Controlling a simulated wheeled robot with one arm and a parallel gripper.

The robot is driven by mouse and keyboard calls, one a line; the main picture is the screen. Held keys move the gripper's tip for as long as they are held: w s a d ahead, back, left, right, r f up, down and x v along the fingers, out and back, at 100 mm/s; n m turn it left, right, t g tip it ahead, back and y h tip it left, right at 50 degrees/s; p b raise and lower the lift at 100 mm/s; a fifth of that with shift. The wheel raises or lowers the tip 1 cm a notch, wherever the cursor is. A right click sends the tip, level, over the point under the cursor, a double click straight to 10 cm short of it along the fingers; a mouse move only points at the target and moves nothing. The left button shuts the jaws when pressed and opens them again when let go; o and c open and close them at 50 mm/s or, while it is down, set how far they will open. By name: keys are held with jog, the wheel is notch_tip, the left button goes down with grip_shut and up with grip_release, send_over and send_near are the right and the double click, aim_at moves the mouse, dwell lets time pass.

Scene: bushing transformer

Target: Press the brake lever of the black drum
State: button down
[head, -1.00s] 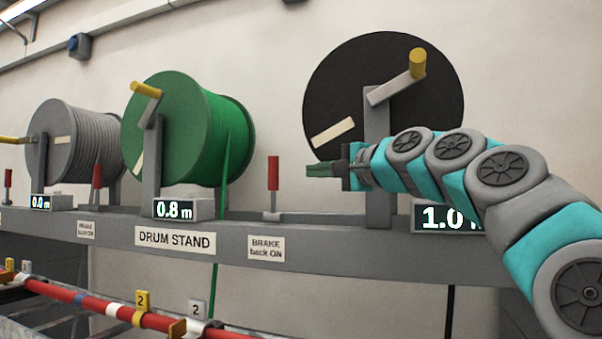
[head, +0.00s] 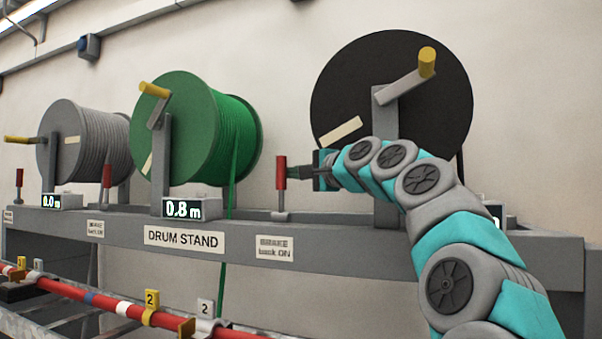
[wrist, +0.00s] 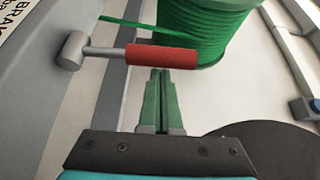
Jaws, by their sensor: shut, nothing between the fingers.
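The black drum (head: 425,100) stands at the right of the drum stand, with a grey crank and yellow handle at its front. The red brake lever (head: 281,172) stands upright on the stand between the green and black drums. It also shows in the wrist view (wrist: 160,55) as a red grip on a grey rod. My gripper (head: 298,172) is shut and empty, just right of the lever. In the wrist view its green fingertips (wrist: 160,74) are together, right at the red grip; I cannot tell whether they touch it.
The green drum (head: 190,125) and grey drum (head: 75,145) stand to the left, each with a red lever near it. A "BRAKE back ON" label (head: 275,248) is below the lever. A red bar (head: 110,307) runs along the front. A display reads 0.8 m (head: 183,208).

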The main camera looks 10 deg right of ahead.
aim_at(285, 177)
jog(key=shift+s+f, duration=0.1)
dwell(0.3)
jog(key=shift+s+a+n+b, duration=0.2)
jog(key=shift+n+b, duration=0.2)
jog(key=shift+b, duration=0.25)
jog(key=shift+s+b, duration=0.15)
jog(key=shift+b, duration=0.25)
jog(key=s+n+y+b, duration=0.1)
jog(key=b, duration=0.1)
jog(key=s+a+n+t+b, duration=0.1)
jog(key=n+b, duration=0.1)
jog(key=b, duration=0.1)
jog(key=s+a+f+n+y+b, duration=0.1)
jog(key=s+n+b, duration=0.1)
jog(key=b, duration=0.1)
jog(key=shift+a+t+y, duration=0.15)
jog(key=shift+t+y, duration=0.15)
jog(key=shift+s+a+f+b, duration=0.3)
jog(key=shift+s+a+f, duration=0.2)
jog(key=shift+s, duration=0.25)
jog(key=shift+s+a+f+b, duration=0.25)
jog(key=shift+s+a+f, duration=0.15)
jog(key=shift+s+f, duration=0.25)
jog(key=shift+f, duration=0.1)
